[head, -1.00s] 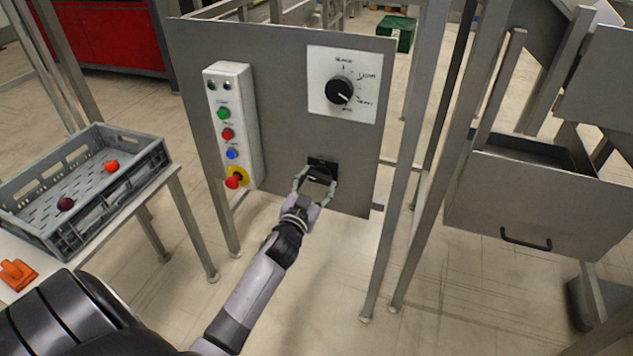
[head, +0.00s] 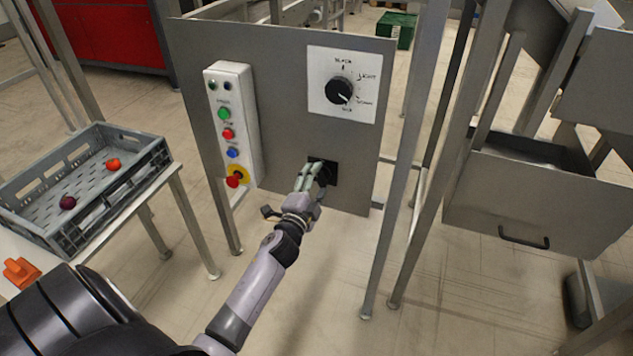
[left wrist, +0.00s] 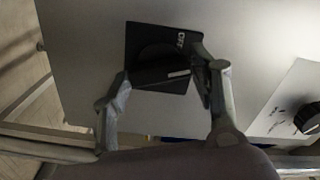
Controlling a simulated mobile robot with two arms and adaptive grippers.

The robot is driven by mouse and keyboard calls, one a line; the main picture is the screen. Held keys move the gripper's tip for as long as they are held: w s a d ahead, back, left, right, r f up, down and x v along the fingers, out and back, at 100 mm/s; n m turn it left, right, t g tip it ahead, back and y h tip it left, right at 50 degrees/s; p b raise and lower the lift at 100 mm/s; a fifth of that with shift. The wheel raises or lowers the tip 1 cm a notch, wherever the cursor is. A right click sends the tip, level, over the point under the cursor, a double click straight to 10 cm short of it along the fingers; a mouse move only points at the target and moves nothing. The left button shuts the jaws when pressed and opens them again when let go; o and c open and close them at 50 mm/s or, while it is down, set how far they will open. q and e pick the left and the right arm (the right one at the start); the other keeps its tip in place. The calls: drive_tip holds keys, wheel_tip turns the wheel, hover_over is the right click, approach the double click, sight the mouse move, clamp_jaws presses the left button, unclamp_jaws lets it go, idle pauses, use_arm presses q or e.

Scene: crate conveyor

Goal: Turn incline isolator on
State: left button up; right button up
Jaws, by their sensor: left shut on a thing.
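The isolator (head: 331,173) is a black square plate with a rotary handle, low on the grey panel. In the left wrist view its plate (left wrist: 137,38) carries white lettering that seems to read OFF, and its dark handle (left wrist: 160,72) has a white line pointing right in the picture. My left gripper (head: 312,175) is at the isolator, its fingers partly covering it. In the left wrist view the fingers (left wrist: 163,82) stand on either side of the handle, shut on it. My right gripper is not in view.
A white button box (head: 240,130) with a red stop knob (head: 233,182) is to the left. A black selector dial (head: 338,91) is above. A grey crate (head: 140,160) with two round fruits stands on the left table. Metal legs (head: 385,240) stand to the right.

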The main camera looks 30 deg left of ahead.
use_arm(q)
drive_tip(key=shift+m, duration=2.2)
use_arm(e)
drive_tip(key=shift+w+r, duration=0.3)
use_arm(q)
drive_tip(key=shift+f, duration=0.1)
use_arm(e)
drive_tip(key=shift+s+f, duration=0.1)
use_arm(q)
drive_tip(key=o, duration=1.2)
drive_tip(key=shift+c, duration=0.2)
drive_tip(key=shift+s, duration=0.1)
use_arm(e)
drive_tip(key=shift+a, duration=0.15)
use_arm(q)
drive_tip(key=v, duration=1.1)
drive_tip(key=shift+s, duration=0.4)
